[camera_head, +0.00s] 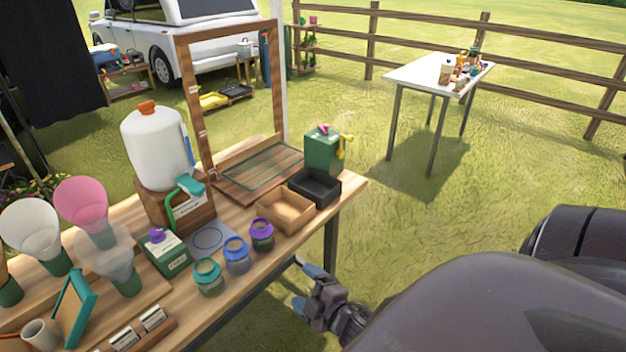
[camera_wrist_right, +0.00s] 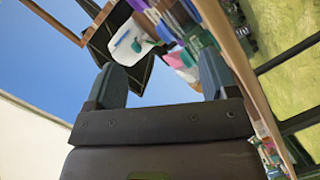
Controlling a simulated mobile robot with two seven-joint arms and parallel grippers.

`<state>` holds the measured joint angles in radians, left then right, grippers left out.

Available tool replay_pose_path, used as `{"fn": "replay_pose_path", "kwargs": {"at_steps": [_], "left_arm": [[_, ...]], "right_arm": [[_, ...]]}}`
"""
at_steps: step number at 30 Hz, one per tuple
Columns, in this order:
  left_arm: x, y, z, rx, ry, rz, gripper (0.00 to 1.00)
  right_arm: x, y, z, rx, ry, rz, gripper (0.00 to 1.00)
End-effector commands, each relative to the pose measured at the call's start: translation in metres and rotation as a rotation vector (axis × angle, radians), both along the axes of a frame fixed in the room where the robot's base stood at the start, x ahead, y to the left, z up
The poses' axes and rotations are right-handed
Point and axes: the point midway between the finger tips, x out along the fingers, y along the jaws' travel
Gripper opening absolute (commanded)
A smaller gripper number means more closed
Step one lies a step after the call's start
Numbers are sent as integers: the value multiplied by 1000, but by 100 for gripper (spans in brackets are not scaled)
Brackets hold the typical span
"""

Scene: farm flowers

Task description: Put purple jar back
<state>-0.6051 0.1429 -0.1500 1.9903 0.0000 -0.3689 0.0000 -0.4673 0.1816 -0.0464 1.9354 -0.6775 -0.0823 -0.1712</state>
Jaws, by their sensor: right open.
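The purple jar (camera_head: 262,235), clear with a purple rim and dark contents, stands upright near the front edge of the wooden table (camera_head: 345,193). It is the rightmost of three jars, beside a blue-rimmed jar (camera_head: 237,254) and a teal-rimmed jar (camera_head: 209,277). My right gripper (camera_head: 304,286) is open and empty, below and to the right of the purple jar, off the table's front edge and apart from it. In the right wrist view its two fingers (camera_wrist_right: 162,75) are spread with nothing between them; the view is tilted. My left gripper is out of view.
A tan tray (camera_head: 272,221) and a black tray (camera_head: 315,202) sit behind the jars. A green box (camera_head: 323,150), a white dispenser (camera_head: 155,140) and a wooden frame (camera_head: 194,113) stand further back. Grass lies open to the right, towards a white table (camera_head: 415,76).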

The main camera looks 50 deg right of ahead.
Motion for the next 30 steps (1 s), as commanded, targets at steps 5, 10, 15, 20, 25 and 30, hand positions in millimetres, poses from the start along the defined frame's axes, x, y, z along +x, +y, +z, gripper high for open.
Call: {"fn": "replay_pose_path", "kwargs": {"at_steps": [5, 10, 15, 20, 25, 30], "left_arm": [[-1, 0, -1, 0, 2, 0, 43], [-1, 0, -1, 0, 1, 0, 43], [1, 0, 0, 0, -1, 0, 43], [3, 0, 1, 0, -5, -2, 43], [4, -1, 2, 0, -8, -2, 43], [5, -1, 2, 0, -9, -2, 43]], "right_arm": [[-34, 19, -33, 421, 132, -125, 79], [-60, 41, -56, 727, 247, -214, 79], [-73, 55, -66, 876, 309, -255, 79], [-74, 57, -67, 899, 318, -261, 79], [-74, 56, -67, 897, 317, -260, 79], [-74, 56, -67, 895, 317, -260, 79]]}}
